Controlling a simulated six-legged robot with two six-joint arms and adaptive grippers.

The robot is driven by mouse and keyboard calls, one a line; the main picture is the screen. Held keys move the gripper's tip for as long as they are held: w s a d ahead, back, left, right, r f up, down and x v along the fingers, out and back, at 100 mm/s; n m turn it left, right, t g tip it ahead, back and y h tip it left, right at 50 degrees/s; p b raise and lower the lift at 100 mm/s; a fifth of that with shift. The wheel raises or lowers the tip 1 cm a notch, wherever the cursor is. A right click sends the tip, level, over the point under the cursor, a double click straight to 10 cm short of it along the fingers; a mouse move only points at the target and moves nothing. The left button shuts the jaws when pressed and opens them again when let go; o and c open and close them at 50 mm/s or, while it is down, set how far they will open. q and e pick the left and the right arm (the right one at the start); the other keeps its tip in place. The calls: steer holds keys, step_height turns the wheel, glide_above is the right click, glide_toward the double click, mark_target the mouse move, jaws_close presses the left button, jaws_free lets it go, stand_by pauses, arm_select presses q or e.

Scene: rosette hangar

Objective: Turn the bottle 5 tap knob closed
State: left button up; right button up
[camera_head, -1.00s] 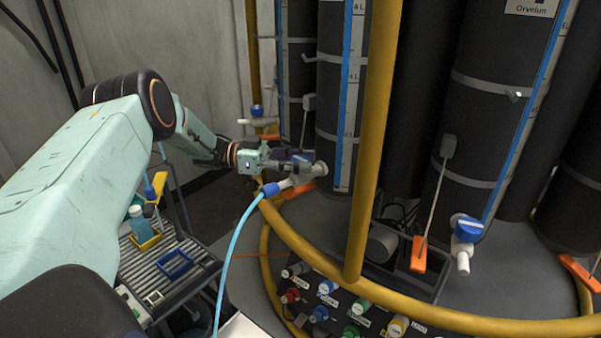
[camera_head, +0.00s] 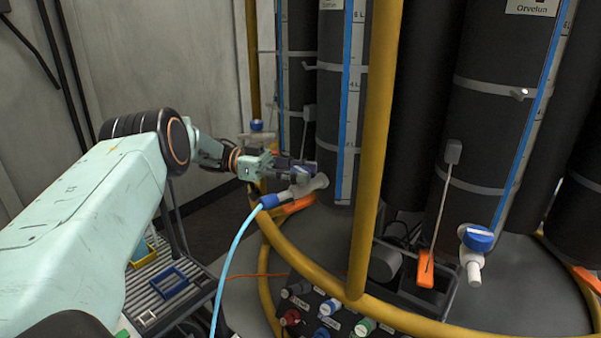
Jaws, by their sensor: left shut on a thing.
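My left gripper (camera_head: 290,168) is at the tap of the dark bottle (camera_head: 328,110) left of the yellow post, shut on the tap knob (camera_head: 301,174). The fingers hide most of the knob, so its turn angle cannot be made out. The white tap spout (camera_head: 312,186) sticks out below the fingers. A blue hose (camera_head: 239,247) with a dark blue end fitting (camera_head: 271,200) joins it. No number that marks this bottle as 5 is readable. My right gripper is not in view.
A yellow post (camera_head: 373,140) and ring rail (camera_head: 430,326) stand in front of the bottles. Another bottle has a blue-knobbed tap (camera_head: 477,237) at the right. Coloured fittings (camera_head: 325,309) sit below. A slatted trolley (camera_head: 165,280) stands at the lower left.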

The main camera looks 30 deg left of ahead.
mark_target(300, 170)
arm_select(q)
steer(key=o, duration=0.7)
steer(key=shift+a+r, duration=0.1)
steer(key=shift+r, duration=0.2)
steer(key=o, duration=0.5)
steer(key=shift+f, duration=0.1)
steer(key=shift+c, duration=0.2)
steer(key=shift+f, duration=0.1)
step_height(300, 170, up, 10)
steer(key=shift+r, duration=0.1)
